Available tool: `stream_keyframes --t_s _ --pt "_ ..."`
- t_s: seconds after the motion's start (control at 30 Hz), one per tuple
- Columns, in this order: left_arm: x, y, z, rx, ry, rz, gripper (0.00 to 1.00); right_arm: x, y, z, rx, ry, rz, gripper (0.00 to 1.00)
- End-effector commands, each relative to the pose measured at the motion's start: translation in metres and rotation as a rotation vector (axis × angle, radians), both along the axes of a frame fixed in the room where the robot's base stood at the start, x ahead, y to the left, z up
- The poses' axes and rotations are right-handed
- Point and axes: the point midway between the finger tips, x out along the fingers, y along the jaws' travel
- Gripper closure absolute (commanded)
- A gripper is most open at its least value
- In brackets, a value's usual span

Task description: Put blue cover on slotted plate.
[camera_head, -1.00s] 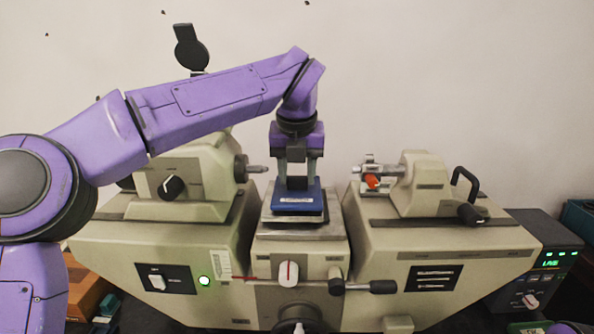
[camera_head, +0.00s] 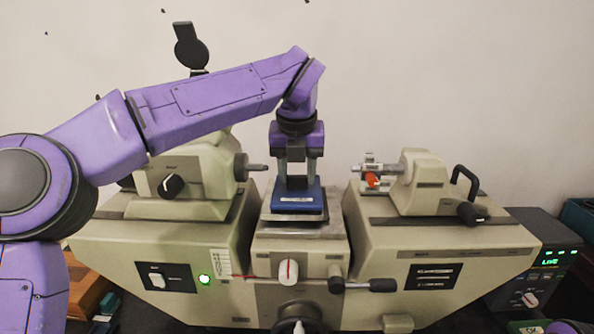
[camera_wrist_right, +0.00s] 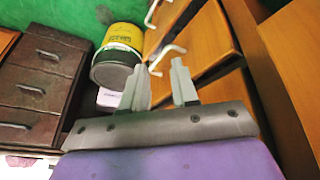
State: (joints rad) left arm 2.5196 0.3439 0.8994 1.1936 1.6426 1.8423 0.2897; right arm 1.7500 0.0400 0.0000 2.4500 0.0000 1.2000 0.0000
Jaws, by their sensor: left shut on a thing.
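The blue cover (camera_head: 298,200) is a flat blue block with a small white label on its front. It sits on or just over the slotted plate (camera_head: 293,218) in the middle of the beige machine; I cannot tell whether it rests fully on it. My left gripper (camera_head: 297,183) points straight down and is shut on the blue cover from above. The plate's slots are hidden under the cover. My right gripper (camera_wrist_right: 160,88) shows only in the right wrist view, with its two pale fingers apart and nothing between them.
The beige machine has a left head with a spindle (camera_head: 256,168) and a right head with an orange-tipped part (camera_head: 371,180), flanking the plate. A control box (camera_head: 540,265) stands at the right. Near my right gripper are wooden drawers (camera_wrist_right: 195,45) and a yellow can (camera_wrist_right: 118,52).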

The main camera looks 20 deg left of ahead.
Motion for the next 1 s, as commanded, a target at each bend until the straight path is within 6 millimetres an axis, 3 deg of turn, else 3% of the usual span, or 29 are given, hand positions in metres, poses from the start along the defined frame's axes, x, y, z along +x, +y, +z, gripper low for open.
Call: stream_keyframes --t_s 0.27,0.3,0.37,0.4,0.77,1.0 --pt "0.0 0.0 -0.003 -0.001 0.0 0.0 0.88 0.0 0.0 -0.003 0.0 0.0 0.0 0.71" --pt "0.0 0.0 -0.003 -0.001 0.0 0.0 0.47 0.0 0.0 -0.002 0.0 0.0 0.0 0.71" --pt "0.0 0.0 -0.003 0.0 0.0 0.0 0.28 0.0 0.0 -0.002 0.0 0.0 0.0 0.71" --pt "0.0 0.0 -0.003 0.0 0.0 0.0 0.24 0.0 0.0 -0.002 0.0 0.0 0.0 0.71" --pt "0.0 0.0 -0.002 0.0 0.001 0.0 0.24 0.0 0.0 -0.001 0.0 0.0 0.0 0.71" --pt "0.0 0.0 0.021 -0.001 0.0 -0.001 0.24 0.0 0.0 0.021 0.0 0.0 0.0 0.71"
